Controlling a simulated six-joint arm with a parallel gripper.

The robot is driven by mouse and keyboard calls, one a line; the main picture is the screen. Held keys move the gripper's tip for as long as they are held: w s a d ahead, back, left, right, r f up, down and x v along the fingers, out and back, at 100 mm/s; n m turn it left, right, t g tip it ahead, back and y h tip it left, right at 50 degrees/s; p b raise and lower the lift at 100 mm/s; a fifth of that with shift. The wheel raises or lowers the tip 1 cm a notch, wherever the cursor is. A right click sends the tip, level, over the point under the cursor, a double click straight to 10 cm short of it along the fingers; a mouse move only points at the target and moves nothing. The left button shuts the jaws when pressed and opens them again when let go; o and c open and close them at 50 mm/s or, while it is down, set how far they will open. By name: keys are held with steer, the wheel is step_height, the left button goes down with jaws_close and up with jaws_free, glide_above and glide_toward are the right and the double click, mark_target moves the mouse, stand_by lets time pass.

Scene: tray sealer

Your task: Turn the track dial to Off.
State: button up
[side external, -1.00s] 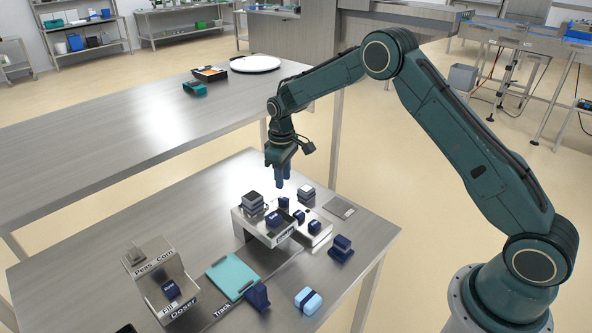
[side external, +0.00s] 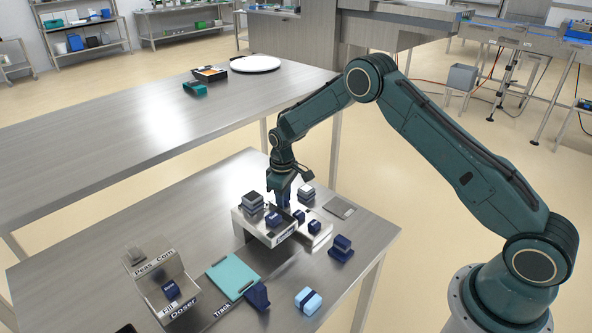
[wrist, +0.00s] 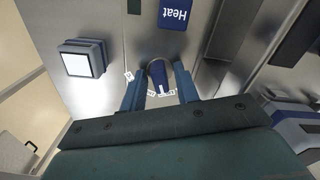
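My gripper (side external: 284,200) is low over the back edge of the sealer (side external: 285,236), pointing down. In the wrist view its two blue fingers (wrist: 158,80) stand on either side of a small dark blue dial (wrist: 158,73), with narrow gaps, so it looks open. Small white labels ring the dial, too small to read, so I cannot confirm that it is the track dial. In the side view the fingers hide this dial. A dark blue block marked Heat (wrist: 175,13) is close beyond it.
Stacked blocks with pale tops (side external: 252,202) stand left of my gripper, and another stack (side external: 306,192) stands right. More blue knobs (side external: 314,227) are on the sealer's front. A teal tray (side external: 232,276) lies by the Track label, near the Doser (side external: 160,285).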

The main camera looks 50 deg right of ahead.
steer(key=c, duration=0.4)
steer(key=shift+n, duration=0.3)
steer(key=n, duration=0.3)
steer(key=shift+n, duration=0.7)
